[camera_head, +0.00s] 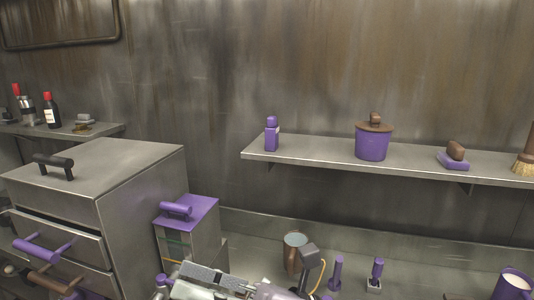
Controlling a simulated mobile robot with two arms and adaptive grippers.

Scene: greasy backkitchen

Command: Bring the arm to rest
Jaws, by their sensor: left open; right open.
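Parts of my own arms and grippers show only at the bottom edge, and much of them is cut off. The lower arm links are out of the picture.
A brown mug (294,241), two small purple-handled items (337,274) (376,273) and a purple mug (511,285) stand on the counter. A metal drawer cabinet (140,165) and a purple-topped unit (187,215) stand left. A wall shelf (320,159) holds several items.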

